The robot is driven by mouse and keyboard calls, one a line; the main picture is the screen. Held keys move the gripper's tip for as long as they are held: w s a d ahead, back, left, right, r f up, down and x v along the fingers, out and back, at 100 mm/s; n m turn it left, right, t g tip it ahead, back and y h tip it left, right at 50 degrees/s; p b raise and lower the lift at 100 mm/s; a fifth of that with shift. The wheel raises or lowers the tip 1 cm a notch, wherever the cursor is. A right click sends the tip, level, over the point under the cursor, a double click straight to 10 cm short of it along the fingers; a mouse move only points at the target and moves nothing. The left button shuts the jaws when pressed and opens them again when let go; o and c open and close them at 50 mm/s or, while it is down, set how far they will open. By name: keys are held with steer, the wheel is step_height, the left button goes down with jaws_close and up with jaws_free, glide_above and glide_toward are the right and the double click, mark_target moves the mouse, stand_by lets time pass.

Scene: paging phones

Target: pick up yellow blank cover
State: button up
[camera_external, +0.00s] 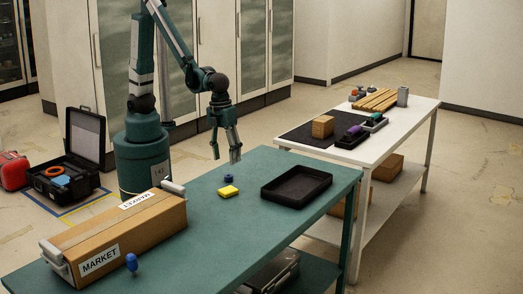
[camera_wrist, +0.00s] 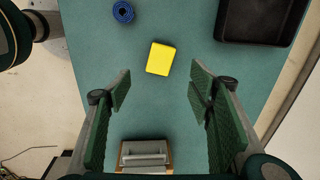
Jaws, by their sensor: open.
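The yellow blank cover (camera_external: 228,191) is a small flat yellow block lying on the green table (camera_external: 205,225). In the wrist view the yellow cover (camera_wrist: 159,58) lies a little above the middle of the picture, slightly turned. My gripper (camera_external: 226,157) is open and empty, pointing down above the table behind the cover. In the wrist view my gripper's green-padded fingers (camera_wrist: 160,95) stand wide apart, and the cover shows beyond their tips, between their lines. Nothing hides the cover.
A small blue ring (camera_external: 228,178) lies close behind the cover. A black tray (camera_external: 297,197) sits to the right. A cardboard box labelled MARKET (camera_external: 125,230) and a blue knob-like item (camera_external: 131,262) stand at the left. A white table (camera_external: 400,135) holds several other things.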

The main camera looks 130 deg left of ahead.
mark_target(228, 189)
steer(key=f+m, duration=0.1)
steer(key=f, duration=0.1)
steer(key=w+f+m, duration=0.1)
steer(key=f, duration=0.1)
steer(key=f+g, duration=0.1)
steer(key=f, duration=0.1)
steer(key=shift+w+d+m, duration=0.3)
steer(key=shift+d+m, duration=0.1)
steer(key=shift+f+b, duration=0.45)
steer(key=shift+f, duration=0.8)
steer(key=shift+f, duration=0.15)
steer(key=shift+d+f+b, duration=0.1)
steer(key=shift+f+b, duration=0.5)
steer(key=shift+f, duration=1.85)
steer(key=shift+c, duration=0.6)
steer(key=c, duration=0.9)
